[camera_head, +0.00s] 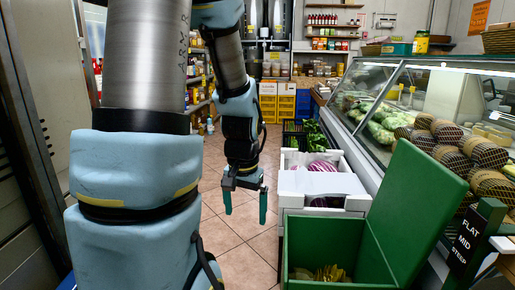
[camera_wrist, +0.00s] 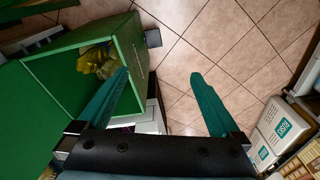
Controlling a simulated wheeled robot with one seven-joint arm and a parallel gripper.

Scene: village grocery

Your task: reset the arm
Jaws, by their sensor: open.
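My gripper (camera_head: 245,203) hangs from my arm over the tiled floor, pointing down, left of the green box and the white crate. My arm fills the left and middle of the head view.
A green box (camera_head: 300,240) with a raised lid holds something yellowish (camera_head: 322,273). A white crate (camera_head: 352,202) with purple produce stands behind it. A glass display counter (camera_head: 455,65) runs along the right. Tiled floor (camera_head: 243,262) is free below my gripper.

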